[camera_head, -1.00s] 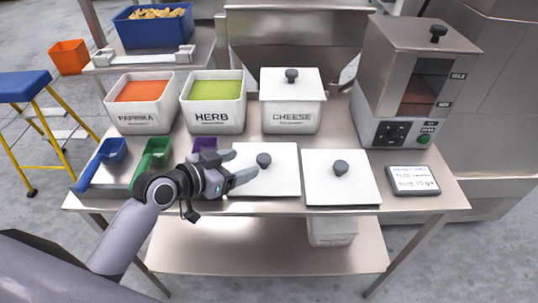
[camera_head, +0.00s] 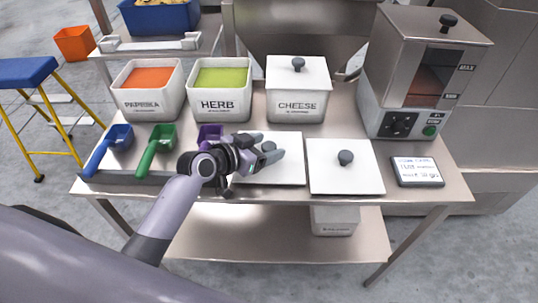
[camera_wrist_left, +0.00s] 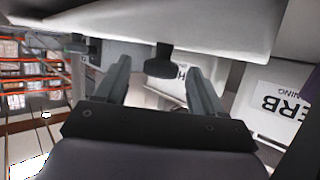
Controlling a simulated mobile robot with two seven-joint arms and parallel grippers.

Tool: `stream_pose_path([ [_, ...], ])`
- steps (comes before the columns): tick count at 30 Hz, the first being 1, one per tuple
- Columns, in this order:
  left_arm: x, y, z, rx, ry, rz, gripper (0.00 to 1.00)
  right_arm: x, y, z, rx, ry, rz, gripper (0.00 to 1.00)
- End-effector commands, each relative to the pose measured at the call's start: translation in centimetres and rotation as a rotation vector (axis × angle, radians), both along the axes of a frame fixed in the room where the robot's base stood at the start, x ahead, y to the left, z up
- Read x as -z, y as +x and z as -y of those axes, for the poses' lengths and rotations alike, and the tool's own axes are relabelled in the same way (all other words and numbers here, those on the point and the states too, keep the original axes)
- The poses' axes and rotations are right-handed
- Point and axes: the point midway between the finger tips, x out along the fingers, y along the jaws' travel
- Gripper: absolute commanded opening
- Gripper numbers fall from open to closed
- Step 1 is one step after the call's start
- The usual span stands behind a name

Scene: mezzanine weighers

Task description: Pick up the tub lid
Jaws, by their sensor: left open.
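Two square white tub lids with dark round knobs lie flat on the steel table, the left lid (camera_head: 285,174) beside the right lid (camera_head: 345,178). My left gripper (camera_head: 279,155) is open over the left lid, its fingers close around the lid's knob (camera_head: 268,146), which they partly hide. In the left wrist view the knob (camera_wrist_left: 160,66) shows between the two open fingers (camera_wrist_left: 158,75), under the white lid (camera_wrist_left: 180,25), as the picture is turned over. I cannot tell whether a finger touches the knob. My right gripper is not in view.
Behind the lids stand the paprika tub (camera_head: 148,103), herb tub (camera_head: 218,104) and lidded cheese tub (camera_head: 297,106). Blue (camera_head: 108,150), green (camera_head: 155,150) and purple (camera_head: 209,135) scoops lie left. A weighing display (camera_head: 417,171) and a dispenser machine (camera_head: 419,75) stand right.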

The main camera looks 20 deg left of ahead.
Motion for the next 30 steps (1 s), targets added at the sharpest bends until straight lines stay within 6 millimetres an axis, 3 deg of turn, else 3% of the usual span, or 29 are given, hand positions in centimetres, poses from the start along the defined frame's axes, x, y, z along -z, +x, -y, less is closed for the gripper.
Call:
stream_pose_path([
  [2, 0.0, 0.0, 0.0, 0.000, 0.000, 0.000, 0.65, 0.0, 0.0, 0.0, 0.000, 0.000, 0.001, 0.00],
  [6, 0.0, 0.0, 0.0, 0.000, 0.000, 0.000, 0.20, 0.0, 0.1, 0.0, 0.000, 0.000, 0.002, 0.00],
  [7, 0.0, 0.0, 0.0, 0.000, 0.000, 0.000, 0.10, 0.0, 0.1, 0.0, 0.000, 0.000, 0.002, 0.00],
  [8, 0.0, 0.0, 0.0, 0.000, 0.000, 0.000, 0.07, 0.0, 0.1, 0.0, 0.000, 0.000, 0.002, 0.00],
  [20, -0.7, 0.0, 0.0, 0.000, 0.000, 0.001, 0.06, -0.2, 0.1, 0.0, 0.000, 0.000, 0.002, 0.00],
  [26, -3.4, 0.0, 0.0, 0.000, 0.001, 0.005, 0.06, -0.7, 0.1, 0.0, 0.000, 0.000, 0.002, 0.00],
  [30, -6.6, 0.0, 0.0, 0.000, 0.001, 0.007, 0.06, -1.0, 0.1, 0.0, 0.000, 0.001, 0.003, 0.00],
])
